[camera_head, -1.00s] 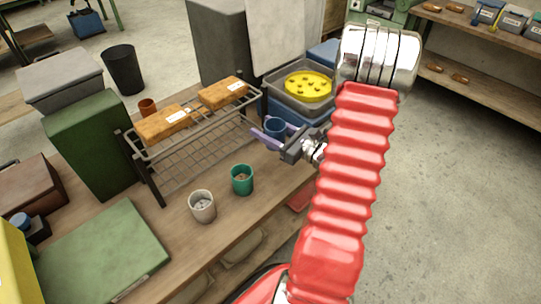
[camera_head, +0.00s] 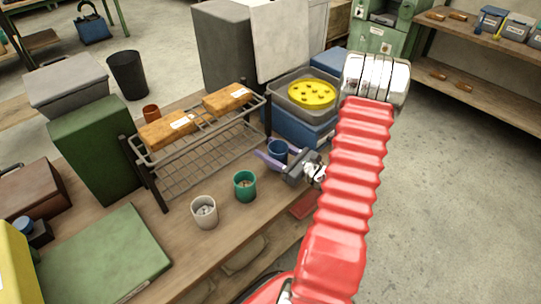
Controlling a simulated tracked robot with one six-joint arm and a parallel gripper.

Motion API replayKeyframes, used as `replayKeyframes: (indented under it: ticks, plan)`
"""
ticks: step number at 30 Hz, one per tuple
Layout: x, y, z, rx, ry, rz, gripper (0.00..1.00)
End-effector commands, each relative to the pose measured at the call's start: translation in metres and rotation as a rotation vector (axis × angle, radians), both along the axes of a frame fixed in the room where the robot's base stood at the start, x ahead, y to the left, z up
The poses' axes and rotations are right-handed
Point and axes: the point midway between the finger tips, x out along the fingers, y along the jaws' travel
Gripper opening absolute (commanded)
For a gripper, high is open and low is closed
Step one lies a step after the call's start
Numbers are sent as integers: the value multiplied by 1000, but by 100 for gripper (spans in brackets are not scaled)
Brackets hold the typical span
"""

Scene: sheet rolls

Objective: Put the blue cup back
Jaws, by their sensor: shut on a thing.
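The blue cup (camera_head: 277,150) is upright between the two purple fingers of my gripper (camera_head: 268,151). My gripper is shut on it, reaching in from the right over the wooden bench (camera_head: 185,237). The cup is right of the wire rack and in front of the blue crate. A finger hides part of its near side, and I cannot tell whether its base touches the bench. A green cup (camera_head: 244,186) and a white cup (camera_head: 204,212) stand on the bench to the left and nearer, each with small things inside.
The wire rack (camera_head: 205,165) carries orange-brown blocks (camera_head: 168,130). A grey tray (camera_head: 276,101) with a yellow disc (camera_head: 312,93) sits on a blue crate (camera_head: 305,131). A small brown cup (camera_head: 151,112) is behind the rack. A red flat item (camera_head: 303,206) is at the bench's right edge.

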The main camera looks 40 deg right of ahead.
Motion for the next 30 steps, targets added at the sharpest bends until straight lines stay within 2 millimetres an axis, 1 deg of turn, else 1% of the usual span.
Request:
replayKeyframes:
  ticks: [1,3,7,20,21,28,30]
  plan:
    - [0,0,-7,3,2,0,27]
    - [0,0,-15,2,1,0,27]
    - [0,0,-26,1,0,0,27]
    - [0,1,-31,0,0,1,27]
    - [0,1,-31,-1,0,1,52]
    - [0,1,-31,-1,0,2,68]
    - [0,1,-31,-1,0,2,69]
